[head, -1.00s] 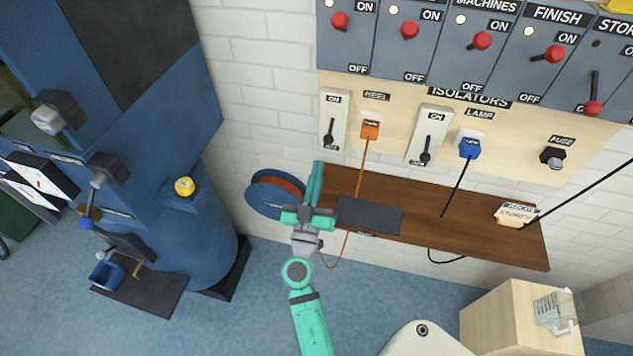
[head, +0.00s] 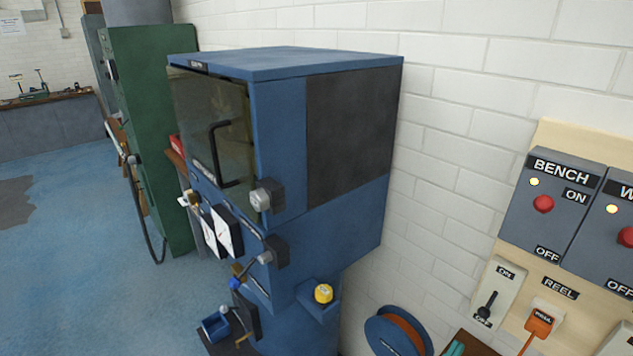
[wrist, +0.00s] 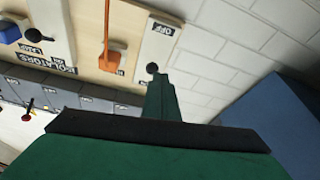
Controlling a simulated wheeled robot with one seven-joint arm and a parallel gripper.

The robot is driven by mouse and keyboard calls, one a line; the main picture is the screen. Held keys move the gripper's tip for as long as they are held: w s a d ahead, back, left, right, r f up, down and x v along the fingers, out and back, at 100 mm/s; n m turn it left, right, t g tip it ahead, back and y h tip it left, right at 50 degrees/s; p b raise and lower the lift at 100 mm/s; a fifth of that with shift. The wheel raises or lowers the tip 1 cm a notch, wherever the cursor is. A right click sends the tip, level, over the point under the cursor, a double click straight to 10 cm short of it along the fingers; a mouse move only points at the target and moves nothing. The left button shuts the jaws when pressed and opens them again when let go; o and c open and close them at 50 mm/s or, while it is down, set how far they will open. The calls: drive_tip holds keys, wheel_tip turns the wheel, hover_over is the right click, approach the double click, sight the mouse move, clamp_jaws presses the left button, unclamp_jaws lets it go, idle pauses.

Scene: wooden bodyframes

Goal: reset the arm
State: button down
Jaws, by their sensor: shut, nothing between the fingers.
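My gripper (wrist: 162,90) shows in the wrist view as a green body with a dark band and one narrow green finger shape, shut and empty. Its tip points toward the white reel isolator switch (wrist: 152,45) and the white brick wall (wrist: 225,60), with no contact visible. In the head view only a small teal piece, likely part of my arm, shows at the bottom edge, beside the blue and orange reel; the rest of the arm is out of frame.
A blue cabinet machine (head: 340,230) with a yellow button (head: 323,293) stands mid-view, a green cabinet (head: 150,130) behind it. A cable reel (head: 385,335) is low near the wall. The switch panel (head: 520,265) with an orange plug (head: 540,322) is at right. Blue floor is open at left.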

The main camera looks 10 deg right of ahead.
drive_tip(key=s+a+f+n+t+y, duration=0.1)
drive_tip(key=s+a+f+n+y, duration=0.3)
drive_tip(key=a, duration=0.4)
drive_tip(key=s+a+f+n+t+y, duration=0.1)
drive_tip(key=s+a+f+y, duration=0.1)
drive_tip(key=a+f+y, duration=0.35)
drive_tip(key=s+a+f+n+t+y, duration=0.1)
drive_tip(key=s+a+f+n+y, duration=0.3)
drive_tip(key=a, duration=0.7)
drive_tip(key=s+a+r+y, duration=0.2)
drive_tip(key=s+a+r, duration=0.1)
drive_tip(key=s+a, duration=0.4)
drive_tip(key=s+a+r+y, duration=0.3)
drive_tip(key=s+a, duration=0.4)
drive_tip(key=a, duration=0.1)
drive_tip(key=shift+r+t, duration=0.25)
drive_tip(key=shift+t, duration=0.15)
